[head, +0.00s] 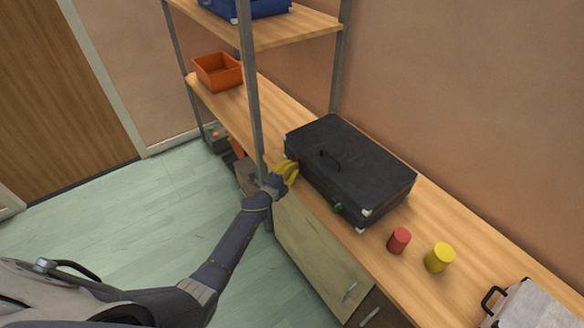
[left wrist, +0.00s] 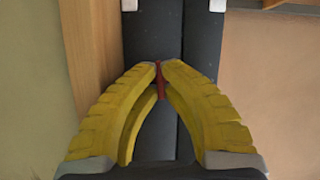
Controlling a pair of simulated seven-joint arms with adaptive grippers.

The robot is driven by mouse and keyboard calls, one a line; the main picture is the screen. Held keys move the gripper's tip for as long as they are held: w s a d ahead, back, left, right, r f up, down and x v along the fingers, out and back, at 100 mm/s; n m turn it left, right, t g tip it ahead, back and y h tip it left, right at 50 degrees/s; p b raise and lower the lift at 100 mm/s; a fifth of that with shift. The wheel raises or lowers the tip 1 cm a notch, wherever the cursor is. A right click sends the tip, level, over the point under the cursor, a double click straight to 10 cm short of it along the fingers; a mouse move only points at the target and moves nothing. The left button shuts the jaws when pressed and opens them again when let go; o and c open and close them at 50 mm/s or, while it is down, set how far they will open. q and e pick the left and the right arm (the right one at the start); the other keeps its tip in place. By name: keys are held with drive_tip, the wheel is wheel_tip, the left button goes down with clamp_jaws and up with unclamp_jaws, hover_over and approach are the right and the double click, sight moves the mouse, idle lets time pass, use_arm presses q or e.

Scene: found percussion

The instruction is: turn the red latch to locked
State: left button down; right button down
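A black case (head: 350,170) with a top handle lies on the wooden counter, and its dark side fills the middle of the left wrist view (left wrist: 152,35). The red latch (left wrist: 160,82) is on the case's side, at the seam, between my left fingertips. My left gripper (head: 290,170) is at the case's left front end; its yellow fingers (left wrist: 159,68) are closed in on the latch from both sides. In the head view the fingers hide most of the latch. A green latch (head: 338,207) shows on the case's front near the right end. My right gripper is not in view.
A red cylinder (head: 399,240) and a yellow cylinder (head: 439,257) stand on the counter right of the case. A silver case (head: 530,305) is at the lower right. A grey shelf post (head: 249,90) rises close to my left gripper. An orange bin (head: 218,71) sits on the shelf.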

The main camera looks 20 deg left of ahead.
use_arm(q)
drive_tip(key=shift+m, duration=0.7)
drive_tip(key=c, duration=1.6)
unclamp_jaws()
drive_tip(key=shift+d, duration=0.1)
drive_tip(key=shift+o, duration=0.2)
drive_tip(key=shift+n, duration=0.6)
